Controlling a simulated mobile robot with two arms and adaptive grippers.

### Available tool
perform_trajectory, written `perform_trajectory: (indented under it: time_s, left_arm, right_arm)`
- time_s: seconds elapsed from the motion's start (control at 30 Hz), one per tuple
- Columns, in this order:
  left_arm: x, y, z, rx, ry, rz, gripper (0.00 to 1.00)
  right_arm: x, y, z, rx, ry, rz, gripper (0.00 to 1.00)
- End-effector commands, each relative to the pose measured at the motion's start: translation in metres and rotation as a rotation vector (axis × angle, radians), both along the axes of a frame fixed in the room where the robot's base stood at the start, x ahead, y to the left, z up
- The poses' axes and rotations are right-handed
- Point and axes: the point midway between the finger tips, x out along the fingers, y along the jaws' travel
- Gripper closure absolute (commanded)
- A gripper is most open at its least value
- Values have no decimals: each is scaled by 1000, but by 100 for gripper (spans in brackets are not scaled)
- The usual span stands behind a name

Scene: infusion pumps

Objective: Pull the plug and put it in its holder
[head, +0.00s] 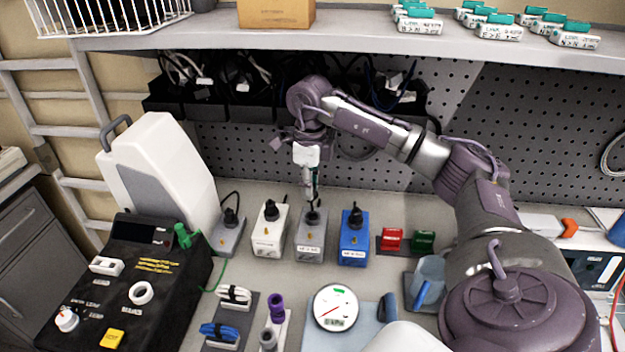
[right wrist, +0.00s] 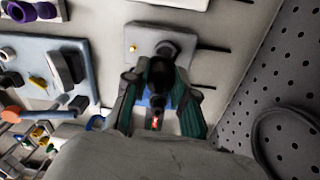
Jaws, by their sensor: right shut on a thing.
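My right gripper (head: 311,196) comes down from above over the middle grey socket box (head: 311,246). In the right wrist view my right gripper (right wrist: 157,96) is shut on a black plug (right wrist: 158,76), with a small red mark behind it. The round socket top of the grey box (right wrist: 146,37) shows just beyond the plug. I cannot tell whether the plug is seated in it or just above it. A white box (head: 269,238) and a blue box (head: 354,246) stand on either side, each with a black plug on top. My left gripper is not in view.
Another grey box (head: 229,239) stands left of the white one. Red (head: 391,238) and green (head: 424,241) blocks stand to the right. A round gauge (head: 335,306) and a pale blue cup (head: 429,272) are in front. Black bins with cables (head: 230,108) hang under the shelf (head: 350,36).

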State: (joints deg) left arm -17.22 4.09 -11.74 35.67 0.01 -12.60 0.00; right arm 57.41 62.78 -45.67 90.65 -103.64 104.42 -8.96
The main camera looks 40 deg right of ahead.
Motion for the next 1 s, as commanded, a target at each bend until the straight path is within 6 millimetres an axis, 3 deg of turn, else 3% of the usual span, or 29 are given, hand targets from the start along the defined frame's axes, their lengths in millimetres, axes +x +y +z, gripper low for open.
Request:
perform_trajectory:
  time_s: [0.27,0.67,0.7,1.0]
  left_arm:
    - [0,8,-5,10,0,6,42]
    - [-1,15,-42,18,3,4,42]
    - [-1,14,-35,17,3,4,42]
    - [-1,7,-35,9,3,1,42]
  right_arm:
    - [3,-2,-13,-4,2,1,100]
    - [2,-2,-57,-3,2,0,100]
    - [3,-3,-49,-4,0,0,100]
    - [2,-2,-51,-7,0,0,100]
